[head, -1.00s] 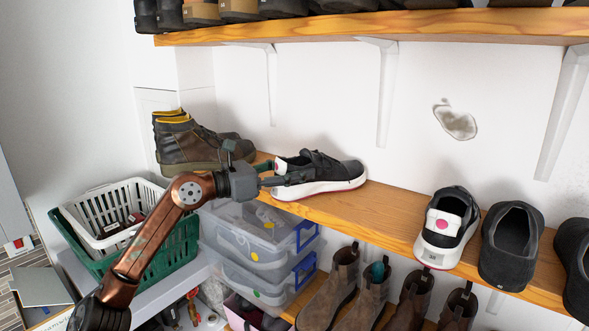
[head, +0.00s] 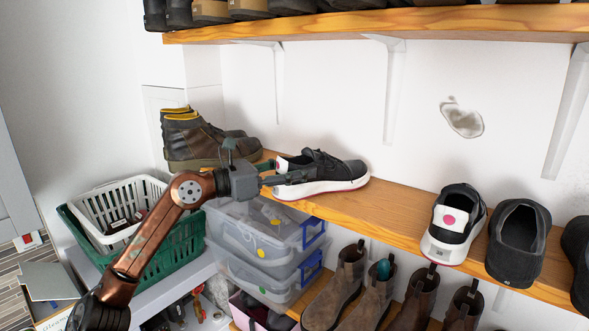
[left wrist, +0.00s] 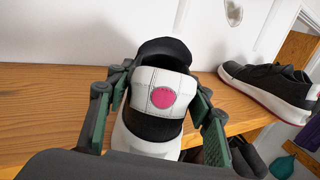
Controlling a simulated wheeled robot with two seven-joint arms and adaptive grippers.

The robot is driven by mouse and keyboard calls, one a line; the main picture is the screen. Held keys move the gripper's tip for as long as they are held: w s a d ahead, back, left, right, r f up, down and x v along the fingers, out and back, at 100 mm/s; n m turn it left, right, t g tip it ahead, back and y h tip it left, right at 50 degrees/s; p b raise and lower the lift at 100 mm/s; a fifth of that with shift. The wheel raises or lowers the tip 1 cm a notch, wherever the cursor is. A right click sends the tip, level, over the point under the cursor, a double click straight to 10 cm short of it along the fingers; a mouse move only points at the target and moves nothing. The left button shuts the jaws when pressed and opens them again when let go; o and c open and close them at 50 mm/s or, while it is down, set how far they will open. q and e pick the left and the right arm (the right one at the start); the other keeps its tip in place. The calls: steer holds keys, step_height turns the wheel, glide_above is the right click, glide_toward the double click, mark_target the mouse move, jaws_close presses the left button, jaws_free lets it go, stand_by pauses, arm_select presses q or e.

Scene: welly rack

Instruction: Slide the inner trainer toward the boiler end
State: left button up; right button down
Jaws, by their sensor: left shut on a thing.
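A black and white trainer (head: 330,168) with a red sole line stands on the middle wooden shelf, left of centre in the head view. My left gripper (head: 282,177) is shut on its heel. In the left wrist view the green-padded fingers (left wrist: 160,112) sit either side of the trainer's heel (left wrist: 162,92), which has a white patch and a pink dot. A matching trainer (head: 453,224) stands farther right on the shelf, heel toward me, and also shows in the left wrist view (left wrist: 275,85). My right gripper is not in view.
Brown boots (head: 198,140) with yellow lining stand at the shelf's left end, close to the held trainer. Bare shelf (head: 395,210) lies between the two trainers. Dark slip-on shoes (head: 519,240) stand at right. Clear boxes (head: 262,235) and baskets (head: 125,208) are below left.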

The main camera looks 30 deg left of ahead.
arm_select(q)
steer(key=shift+s+d, duration=0.1)
steer(key=shift+s, duration=0.2)
steer(key=shift+s+d, duration=0.15)
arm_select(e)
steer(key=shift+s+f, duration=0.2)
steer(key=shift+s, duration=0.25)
arm_select(q)
steer(key=o, duration=1.4)
steer(key=shift+a, duration=0.25)
steer(key=shift+o, duration=0.5)
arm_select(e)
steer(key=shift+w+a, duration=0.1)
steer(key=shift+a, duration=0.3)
